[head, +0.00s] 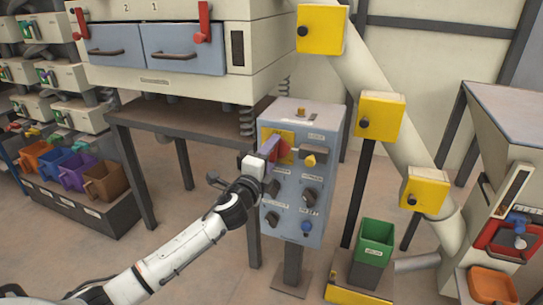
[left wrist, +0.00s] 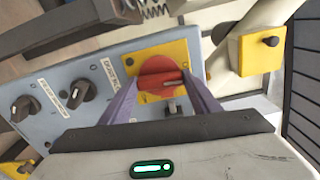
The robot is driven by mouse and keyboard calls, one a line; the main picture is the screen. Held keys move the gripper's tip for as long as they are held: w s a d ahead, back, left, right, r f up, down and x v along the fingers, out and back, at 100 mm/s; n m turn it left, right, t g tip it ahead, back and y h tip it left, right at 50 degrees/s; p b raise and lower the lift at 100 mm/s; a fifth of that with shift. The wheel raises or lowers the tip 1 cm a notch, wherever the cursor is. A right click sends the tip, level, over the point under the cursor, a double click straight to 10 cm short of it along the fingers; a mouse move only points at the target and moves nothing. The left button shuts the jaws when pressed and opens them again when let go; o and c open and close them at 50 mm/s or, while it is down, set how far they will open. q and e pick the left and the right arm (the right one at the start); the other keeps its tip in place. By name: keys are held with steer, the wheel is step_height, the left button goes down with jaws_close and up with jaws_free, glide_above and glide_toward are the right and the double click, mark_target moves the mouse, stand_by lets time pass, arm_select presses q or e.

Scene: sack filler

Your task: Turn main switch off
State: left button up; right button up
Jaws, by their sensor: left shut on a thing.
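The main switch (left wrist: 160,76) is a red rotary knob on a yellow plate (left wrist: 185,54) in the left wrist view. In the head view the red knob (head: 284,154) shows partly, at the upper left of the grey control panel (head: 327,185). My left gripper (head: 271,148) reaches the panel from the left. In the left wrist view its purple fingers lie on both sides of the red knob, shut on it. The knob's handle looks roughly crosswise to the panel's label rows, but its exact angle is hard to tell. My right gripper is not in view.
Several black knobs (head: 309,196), a yellow knob (head: 310,160) and a blue knob (head: 306,226) sit close by on the panel. Yellow boxes (head: 381,117) and a green bin (head: 375,240) stand to the right.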

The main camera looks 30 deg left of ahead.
arm_select(q)
steer(key=shift+n, duration=0.6)
steer(key=o, duration=1)
steer(key=shift+o, duration=0.2)
steer(key=shift+s, duration=0.1)
steer(key=v, duration=1)
steer(key=shift+p, duration=0.45)
steer(key=shift+s, duration=0.1)
